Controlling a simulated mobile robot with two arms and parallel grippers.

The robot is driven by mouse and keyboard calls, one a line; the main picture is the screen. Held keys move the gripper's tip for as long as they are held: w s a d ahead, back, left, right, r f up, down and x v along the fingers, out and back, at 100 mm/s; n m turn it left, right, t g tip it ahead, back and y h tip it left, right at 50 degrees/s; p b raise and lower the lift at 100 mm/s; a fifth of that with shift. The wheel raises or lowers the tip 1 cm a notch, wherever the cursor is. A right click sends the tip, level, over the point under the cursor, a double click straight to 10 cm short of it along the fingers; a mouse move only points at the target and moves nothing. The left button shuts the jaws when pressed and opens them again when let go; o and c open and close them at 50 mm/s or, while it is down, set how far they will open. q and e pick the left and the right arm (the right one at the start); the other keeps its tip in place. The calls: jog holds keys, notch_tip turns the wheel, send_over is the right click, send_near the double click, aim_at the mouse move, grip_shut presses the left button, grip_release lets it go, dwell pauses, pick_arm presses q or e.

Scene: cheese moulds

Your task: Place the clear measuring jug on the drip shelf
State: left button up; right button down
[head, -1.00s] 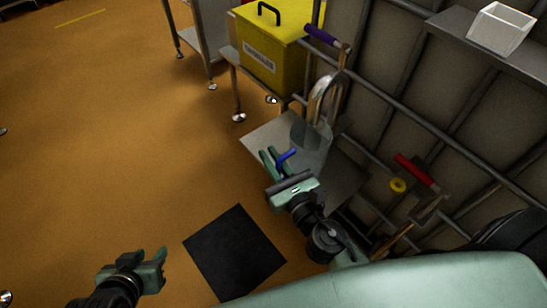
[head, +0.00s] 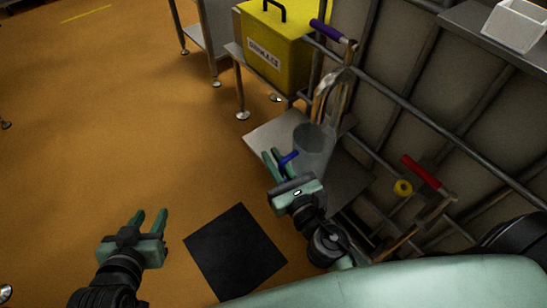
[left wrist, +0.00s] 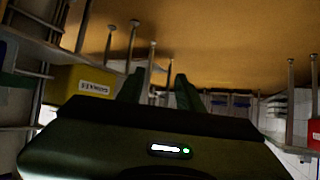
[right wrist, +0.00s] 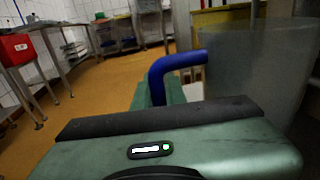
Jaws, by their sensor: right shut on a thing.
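The clear measuring jug (head: 314,150) stands upright, grey and see-through, with a blue handle (head: 289,159). My right gripper (head: 277,156) is shut on that handle. The right wrist view shows the handle (right wrist: 178,66) between the fingers and the jug (right wrist: 262,62) to the right. The jug appears over the grey metal drip shelf (head: 266,134); I cannot tell whether its base touches it, as the gripper hides part of it. My left gripper (head: 150,213) is open and empty above the floor at the lower left. Its parted fingers (left wrist: 158,88) show in the left wrist view.
A yellow box (head: 272,42) with a black handle stands on a metal stand behind the shelf. Purple-handled (head: 326,30) and red-handled (head: 420,170) tools hang on the rail at right. A white bin (head: 514,25) sits at upper right. A black mat (head: 235,252) lies on open floor.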

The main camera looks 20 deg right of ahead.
jog(key=c, duration=1.5)
grip_release()
jog(key=shift+o, duration=0.2)
